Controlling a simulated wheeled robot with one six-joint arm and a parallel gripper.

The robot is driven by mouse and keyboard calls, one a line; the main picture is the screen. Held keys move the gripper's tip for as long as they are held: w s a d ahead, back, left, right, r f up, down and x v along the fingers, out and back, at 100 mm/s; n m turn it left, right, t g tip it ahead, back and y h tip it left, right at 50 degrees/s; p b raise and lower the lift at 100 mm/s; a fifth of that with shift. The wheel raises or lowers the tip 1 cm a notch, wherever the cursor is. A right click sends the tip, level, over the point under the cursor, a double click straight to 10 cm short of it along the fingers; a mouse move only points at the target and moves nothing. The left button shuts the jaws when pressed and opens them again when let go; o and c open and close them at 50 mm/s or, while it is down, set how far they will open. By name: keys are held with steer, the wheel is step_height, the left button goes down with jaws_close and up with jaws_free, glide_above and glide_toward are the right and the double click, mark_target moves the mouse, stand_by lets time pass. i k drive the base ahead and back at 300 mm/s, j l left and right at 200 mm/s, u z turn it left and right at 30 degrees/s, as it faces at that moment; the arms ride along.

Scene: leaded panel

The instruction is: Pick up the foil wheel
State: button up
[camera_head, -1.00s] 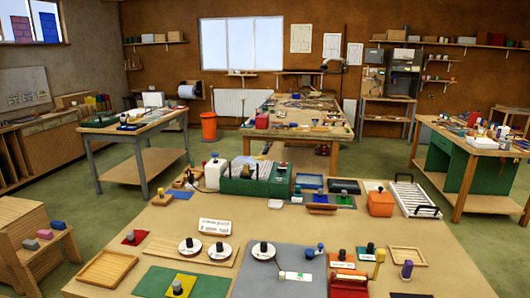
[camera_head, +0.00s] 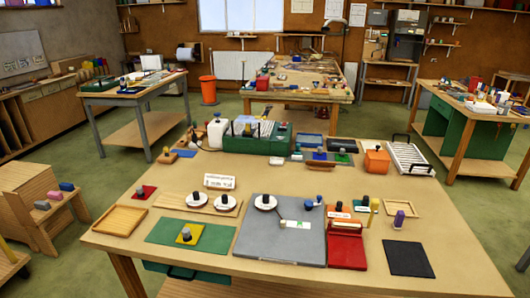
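I cannot tell for sure which thing is the foil wheel. Three white discs with dark knobs lie on the near table. A left disc (camera_head: 193,203) and a middle disc (camera_head: 225,206) rest side by side on a wooden board (camera_head: 172,203), behind the green mat (camera_head: 160,231). A right disc (camera_head: 263,206) lies at the back left of the large grey mat (camera_head: 280,248). A small white sign (camera_head: 219,182) stands behind the discs; its writing is too small to read. My gripper does not show.
A wooden tray (camera_head: 98,220) lies at the table's left. A red tray (camera_head: 347,256) and a black mat (camera_head: 408,260) lie to the right of the grey mat. A green rack (camera_head: 240,144) and an orange box (camera_head: 376,162) stand at the back. Bare tabletop shows between.

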mark_target(265, 204)
steer(key=i+j+z, duration=0.15)
steer(key=i+j, duration=0.25)
steer(key=i, duration=0.2)
steer(key=i+j+z, duration=0.2)
steer(key=i+j, duration=0.25)
steer(key=i, duration=0.1)
